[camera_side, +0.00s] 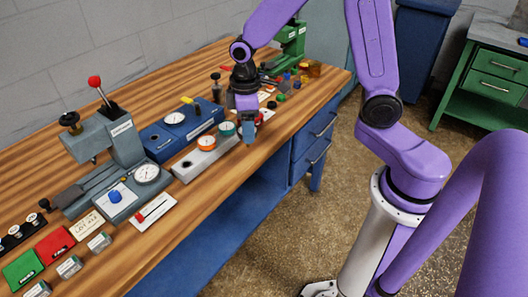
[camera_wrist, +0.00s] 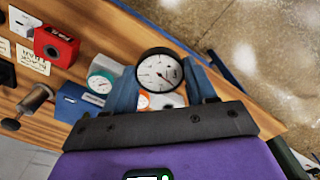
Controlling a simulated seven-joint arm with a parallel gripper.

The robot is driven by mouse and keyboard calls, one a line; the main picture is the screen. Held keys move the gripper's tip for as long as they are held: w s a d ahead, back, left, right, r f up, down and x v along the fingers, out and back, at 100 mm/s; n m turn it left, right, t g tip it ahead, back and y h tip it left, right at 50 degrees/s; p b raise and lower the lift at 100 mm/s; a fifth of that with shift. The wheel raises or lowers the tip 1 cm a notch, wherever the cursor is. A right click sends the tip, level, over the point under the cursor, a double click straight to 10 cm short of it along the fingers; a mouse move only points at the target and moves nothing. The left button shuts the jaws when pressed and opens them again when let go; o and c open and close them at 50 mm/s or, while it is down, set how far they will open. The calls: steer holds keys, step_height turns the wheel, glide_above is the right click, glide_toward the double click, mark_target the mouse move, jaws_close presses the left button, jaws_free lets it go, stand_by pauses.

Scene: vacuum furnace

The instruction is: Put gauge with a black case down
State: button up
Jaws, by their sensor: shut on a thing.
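My gripper (camera_wrist: 162,82) is shut on a gauge with a black case (camera_wrist: 160,70), its white dial facing the wrist camera between the two blue fingers. In the side view my gripper (camera_side: 247,130) is over the bench's front edge, just right of the grey gauge rack (camera_side: 192,168); the held gauge is hidden there by the fingers. An orange gauge (camera_side: 206,142) and a teal gauge (camera_side: 226,129) sit in the rack. A dark empty hole shows at the rack's left end. The wrist view shows the teal gauge (camera_wrist: 101,82) left of the fingers and the orange one partly behind the held gauge.
A blue box with a dial (camera_side: 175,122) stands behind the rack. A grey lever press (camera_side: 115,145) and a card with a red slider (camera_side: 154,212) are to the left. A red block (camera_wrist: 55,46) lies beyond the teal gauge. Small parts crowd the bench's far end.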

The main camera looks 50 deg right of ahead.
steer(key=s+d+f+m, duration=0.1)
steer(key=d+f+m, duration=0.2)
steer(key=d+m, duration=0.2)
steer(key=shift+s+d+f+m, duration=0.2)
steer(key=shift+d+m, duration=0.1)
steer(key=shift+m, duration=1.6)
steer(key=shift+w, duration=0.1)
steer(key=a+r+n, duration=0.1)
steer(key=a+n, duration=0.1)
steer(key=n, duration=0.1)
steer(key=w+a+r+n, duration=0.1)
steer(key=a+n, duration=0.1)
steer(key=n, duration=0.1)
steer(key=a+r+n, duration=0.2)
steer(key=n, duration=0.1)
steer(key=shift+w+a+n, duration=0.2)
steer(key=shift+a+n, duration=0.05)
steer(key=shift+n, duration=0.15)
steer(key=a+r+n, duration=0.4)
steer(key=a+n, duration=0.2)
steer(key=n, duration=0.4)
steer(key=shift+s, duration=0.15)
steer(key=shift+a, duration=0.1)
